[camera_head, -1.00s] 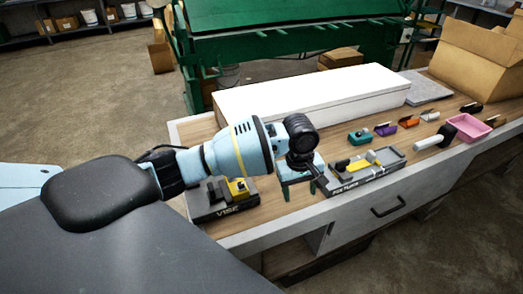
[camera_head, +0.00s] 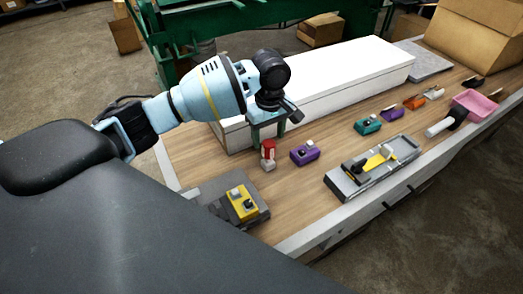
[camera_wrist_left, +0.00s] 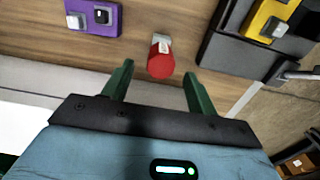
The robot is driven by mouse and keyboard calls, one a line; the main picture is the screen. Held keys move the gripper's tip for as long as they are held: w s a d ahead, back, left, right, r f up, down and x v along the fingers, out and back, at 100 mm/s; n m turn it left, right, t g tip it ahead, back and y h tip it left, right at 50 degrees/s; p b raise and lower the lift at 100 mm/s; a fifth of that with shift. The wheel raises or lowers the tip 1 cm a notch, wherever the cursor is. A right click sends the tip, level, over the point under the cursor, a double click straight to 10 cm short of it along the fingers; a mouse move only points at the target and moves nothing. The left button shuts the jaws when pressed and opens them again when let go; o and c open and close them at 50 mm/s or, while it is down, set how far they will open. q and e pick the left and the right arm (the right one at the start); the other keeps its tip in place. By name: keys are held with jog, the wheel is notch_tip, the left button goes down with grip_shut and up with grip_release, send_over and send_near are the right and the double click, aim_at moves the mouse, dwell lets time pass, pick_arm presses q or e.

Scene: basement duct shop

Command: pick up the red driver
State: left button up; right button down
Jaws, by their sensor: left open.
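The red driver (camera_head: 268,148) stands on the wooden bench top, small, with a red body and a pale grey lower part. My left gripper (camera_head: 266,132) points down with its green fingers just above and behind the driver. In the left wrist view the open left gripper (camera_wrist_left: 157,72) has a finger to each side of the red driver (camera_wrist_left: 160,64), with clear gaps. The driver shows at the level of the fingertips, and I cannot tell how far below them it lies. My right gripper is not in view.
A purple block (camera_head: 305,152) lies right of the driver. A grey vise with a yellow block (camera_head: 242,203) sits at the front left. A long white box (camera_head: 345,75) stands behind. A grey tray (camera_head: 346,185) and a teal block (camera_head: 367,124) are farther right.

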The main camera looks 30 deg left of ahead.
aim_at(269, 154)
pick_arm(q)
jog(key=shift+w+a, duration=0.1)
jog(key=shift+a, duration=0.05)
jog(key=shift+f, duration=0.3)
jog(key=shift+d+f+b, duration=0.15)
jog(key=shift+f+b, duration=0.1)
jog(key=shift+f, duration=1.55)
jog(key=shift+d+f+b, duration=0.1)
jog(key=shift+f+b, duration=0.1)
jog(key=shift+f, duration=1.55)
jog(key=c, duration=1.1)
